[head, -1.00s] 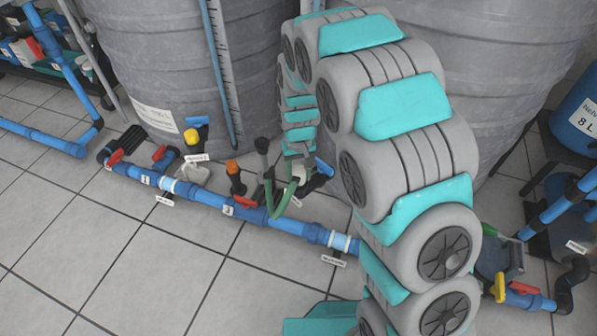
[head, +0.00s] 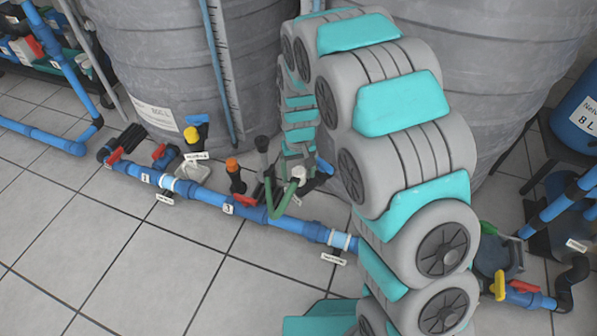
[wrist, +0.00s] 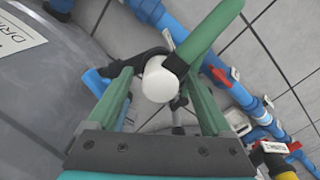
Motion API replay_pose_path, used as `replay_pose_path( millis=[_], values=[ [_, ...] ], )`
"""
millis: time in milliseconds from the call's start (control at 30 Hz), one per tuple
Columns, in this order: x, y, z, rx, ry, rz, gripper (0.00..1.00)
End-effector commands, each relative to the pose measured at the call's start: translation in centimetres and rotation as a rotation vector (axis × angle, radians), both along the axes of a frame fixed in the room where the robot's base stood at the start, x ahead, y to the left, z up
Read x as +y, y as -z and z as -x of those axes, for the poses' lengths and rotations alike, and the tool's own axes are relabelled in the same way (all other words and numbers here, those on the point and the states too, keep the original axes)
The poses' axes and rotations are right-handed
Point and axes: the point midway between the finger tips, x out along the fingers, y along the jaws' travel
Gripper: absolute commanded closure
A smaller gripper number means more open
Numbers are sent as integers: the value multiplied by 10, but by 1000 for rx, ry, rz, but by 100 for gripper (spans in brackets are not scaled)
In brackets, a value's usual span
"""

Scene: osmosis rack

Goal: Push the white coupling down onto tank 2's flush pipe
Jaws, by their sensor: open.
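The white coupling (wrist: 157,80) shows as a rounded white piece between my gripper's fingers in the wrist view.
A blue pipe line (head: 205,198) with red-handled valves runs along the tiled floor. A black upright handle (head: 262,150) and an orange-topped valve (head: 233,170) stand left of the coupling. Tank walls (head: 170,60) rise close behind. Open floor (head: 130,260) lies in front.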

Motion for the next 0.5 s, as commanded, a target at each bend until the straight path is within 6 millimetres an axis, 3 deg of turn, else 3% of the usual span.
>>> replay_pose_path(
  millis=[267,500],
  values=[
    [0,-2,0,-1,0,0,16],
    [0,-27,-1,-2,0,0,16]
  ],
)
